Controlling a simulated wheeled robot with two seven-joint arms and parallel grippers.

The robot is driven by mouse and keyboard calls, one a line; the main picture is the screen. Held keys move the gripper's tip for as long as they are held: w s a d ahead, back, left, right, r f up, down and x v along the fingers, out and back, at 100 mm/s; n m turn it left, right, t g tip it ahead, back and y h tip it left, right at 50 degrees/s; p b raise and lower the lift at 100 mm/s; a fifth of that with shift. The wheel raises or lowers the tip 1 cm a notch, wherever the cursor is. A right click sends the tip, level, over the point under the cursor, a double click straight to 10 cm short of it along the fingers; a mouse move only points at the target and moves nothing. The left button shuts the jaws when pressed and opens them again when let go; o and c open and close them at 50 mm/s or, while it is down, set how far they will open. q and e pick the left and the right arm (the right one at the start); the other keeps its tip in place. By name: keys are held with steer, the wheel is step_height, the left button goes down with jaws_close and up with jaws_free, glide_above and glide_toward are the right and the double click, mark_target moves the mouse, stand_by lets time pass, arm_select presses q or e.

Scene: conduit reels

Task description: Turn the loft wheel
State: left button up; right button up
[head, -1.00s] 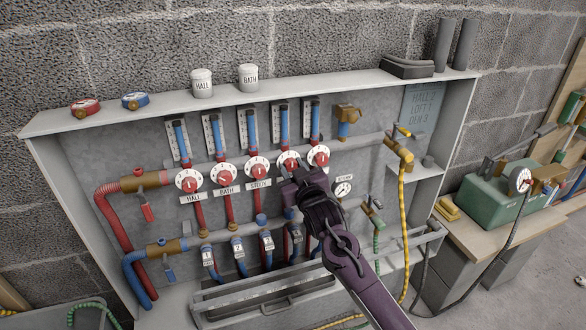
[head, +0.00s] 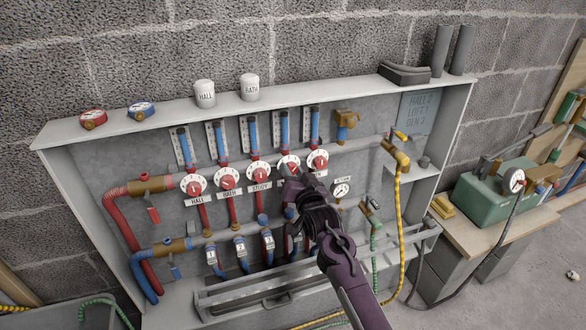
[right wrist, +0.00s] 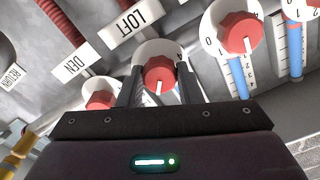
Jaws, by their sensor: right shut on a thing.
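The loft wheel (head: 288,162) is a white numbered dial with a red knob, fourth from the left in the row of wheels. In the right wrist view the loft wheel (right wrist: 158,72) sits beside the LOFT label (right wrist: 132,25), and a white mark shows on its knob. My right gripper (head: 291,178) is at this wheel and hides its lower part. In the right wrist view the dark fingers of my right gripper (right wrist: 160,88) stand on both sides of the red knob, shut on it. My left gripper is not in view.
The study wheel (head: 257,172) is close on the left and the den wheel (head: 317,161) close on the right. Blue gauge tubes (head: 283,125) rise above the wheels. A pressure dial (head: 341,190) and a yellow hose (head: 398,220) are to the right. A grey trough (head: 300,292) runs below.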

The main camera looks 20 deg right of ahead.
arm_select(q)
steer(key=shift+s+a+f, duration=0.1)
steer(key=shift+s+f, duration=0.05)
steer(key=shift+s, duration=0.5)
arm_select(e)
steer(key=shift+m, duration=0.6)
steer(key=o, duration=1)
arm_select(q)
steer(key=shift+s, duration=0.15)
arm_select(e)
steer(key=shift+s+d, duration=0.15)
steer(key=shift+s, duration=3.8)
